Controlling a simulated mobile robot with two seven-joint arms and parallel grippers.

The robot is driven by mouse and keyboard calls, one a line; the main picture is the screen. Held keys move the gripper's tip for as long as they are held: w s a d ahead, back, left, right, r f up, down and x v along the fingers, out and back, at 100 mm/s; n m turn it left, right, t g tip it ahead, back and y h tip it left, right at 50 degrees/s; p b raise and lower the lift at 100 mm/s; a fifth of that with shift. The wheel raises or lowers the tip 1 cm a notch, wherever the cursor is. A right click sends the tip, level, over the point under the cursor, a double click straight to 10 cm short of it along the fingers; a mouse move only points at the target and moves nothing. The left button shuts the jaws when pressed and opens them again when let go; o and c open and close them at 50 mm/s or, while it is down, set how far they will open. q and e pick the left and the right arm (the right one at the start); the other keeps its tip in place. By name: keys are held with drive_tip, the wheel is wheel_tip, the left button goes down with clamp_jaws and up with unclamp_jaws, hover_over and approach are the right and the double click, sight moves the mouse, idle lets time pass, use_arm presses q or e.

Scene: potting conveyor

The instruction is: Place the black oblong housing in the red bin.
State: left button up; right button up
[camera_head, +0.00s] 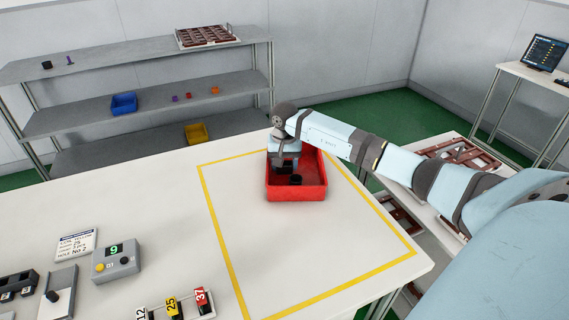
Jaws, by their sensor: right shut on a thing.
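The red bin (297,193) stands on the white table, inside the yellow-taped outline near its back edge. My right gripper (284,168) reaches down into the bin from above, at its left back part. It is shut on a small dark thing that looks like the black housing (286,169). Its fingers and the held part are dark and hard to tell apart, so its exact shape is unclear. Another small black part (295,180) lies in the bin just in front of the gripper. My left gripper is not in view.
A grey box with a green display (116,261) and a label card (76,245) stand at the left. Numbered holders (175,307) are at the front edge. The taped area in front of the bin is clear. Shelves (150,123) stand behind the table.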

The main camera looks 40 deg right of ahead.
drive_tip(key=shift+f, duration=0.1)
drive_tip(key=o, duration=0.6)
wheel_tip(320, 180, up, 12)
idle(0.8)
